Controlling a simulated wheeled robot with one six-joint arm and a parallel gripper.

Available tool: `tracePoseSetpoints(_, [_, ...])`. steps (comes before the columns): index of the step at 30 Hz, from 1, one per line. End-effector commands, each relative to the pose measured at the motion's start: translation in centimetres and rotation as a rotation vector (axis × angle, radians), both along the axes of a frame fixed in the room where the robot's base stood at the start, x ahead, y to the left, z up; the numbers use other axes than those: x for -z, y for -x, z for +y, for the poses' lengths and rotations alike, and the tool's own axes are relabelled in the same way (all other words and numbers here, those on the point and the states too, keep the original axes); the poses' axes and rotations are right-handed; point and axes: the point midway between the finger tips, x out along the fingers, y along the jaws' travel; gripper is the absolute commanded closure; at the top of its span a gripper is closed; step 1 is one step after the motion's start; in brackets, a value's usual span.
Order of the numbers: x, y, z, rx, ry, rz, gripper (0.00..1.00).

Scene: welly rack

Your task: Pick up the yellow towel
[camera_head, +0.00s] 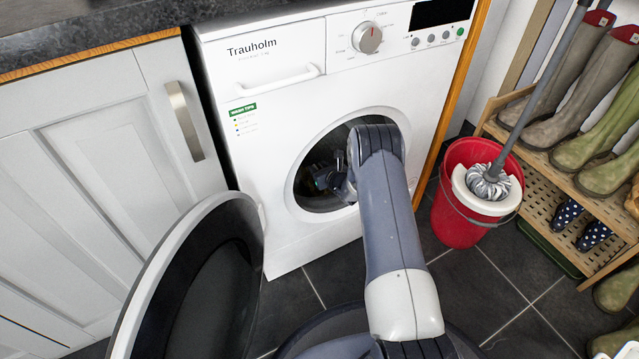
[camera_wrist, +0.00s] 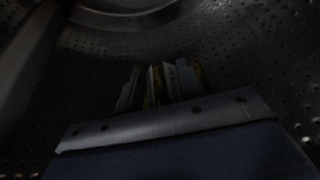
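My gripper (camera_head: 328,178) reaches through the round door opening of the white washing machine (camera_head: 285,130) and is inside the drum. In the wrist view the fingers (camera_wrist: 165,84) show dimly, close together, beyond the dark edge of my wrist. Small dull yellow patches (camera_wrist: 150,98) show beside and between the fingers. It is too dark to tell whether these are the yellow towel or part of the fingers. No clear towel shape shows in either view, and my arm hides part of the opening.
The drum wall (camera_wrist: 235,50) is perforated metal and close around my wrist. The round door (camera_head: 195,285) hangs open at the left. A red mop bucket (camera_head: 462,225) stands right of the machine, beside a wooden rack (camera_head: 545,190) of wellies. White cupboards (camera_head: 90,170) are at the left.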

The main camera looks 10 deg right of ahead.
Motion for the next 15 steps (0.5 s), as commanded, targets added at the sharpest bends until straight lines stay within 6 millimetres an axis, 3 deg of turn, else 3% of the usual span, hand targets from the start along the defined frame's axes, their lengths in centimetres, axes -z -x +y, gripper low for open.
tracePoseSetpoints(6, [-0.05,-0.07,0.01,0.000,0.000,0.000,0.64])
tracePoseSetpoints(15, [-0.05,-0.06,0.00,0.000,0.000,0.000,0.87])
